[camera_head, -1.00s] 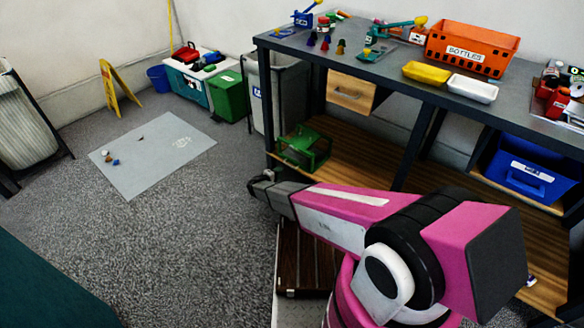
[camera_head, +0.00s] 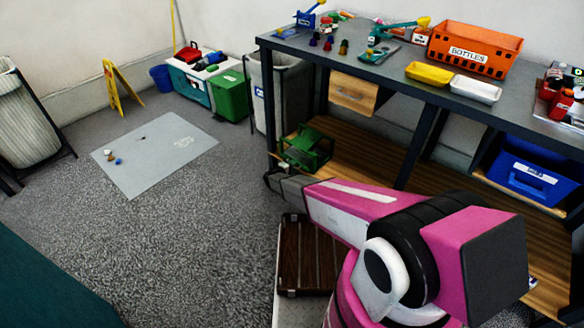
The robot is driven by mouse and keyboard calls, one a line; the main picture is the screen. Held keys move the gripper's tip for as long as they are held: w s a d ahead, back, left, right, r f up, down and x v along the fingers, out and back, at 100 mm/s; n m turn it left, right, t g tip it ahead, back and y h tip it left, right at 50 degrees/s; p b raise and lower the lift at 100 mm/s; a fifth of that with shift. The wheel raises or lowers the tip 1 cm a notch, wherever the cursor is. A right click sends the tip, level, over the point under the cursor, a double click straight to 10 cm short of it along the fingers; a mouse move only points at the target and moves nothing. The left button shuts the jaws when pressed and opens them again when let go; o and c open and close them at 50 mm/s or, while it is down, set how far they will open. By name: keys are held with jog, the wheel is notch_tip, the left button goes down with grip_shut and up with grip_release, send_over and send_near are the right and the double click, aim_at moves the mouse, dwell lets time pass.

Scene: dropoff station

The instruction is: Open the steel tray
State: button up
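No thing in view is clearly a steel tray that opens. A grey flat tray (camera_head: 556,122) with red items on it lies at the right end of the workbench. A light wooden drawer (camera_head: 353,93) with a handle sits under the bench top and looks shut. A blue drawer or bin (camera_head: 522,179) with a label and handle sits under the bench at right. The dark grey end of my arm, with my gripper (camera_head: 276,182), points left in front of the bench's left leg, apart from these things in the picture. Its fingers are too small and dark to read.
The dark workbench (camera_head: 385,75) carries an orange bottles crate (camera_head: 468,50), a yellow tray (camera_head: 428,73) and a white tray (camera_head: 475,89). A green crate (camera_head: 306,147) stands on the lower shelf. A yellow floor sign (camera_head: 121,88) stands at left. Carpet left of my arm is mostly clear.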

grip_shut()
jog(key=shift+s, duration=0.15)
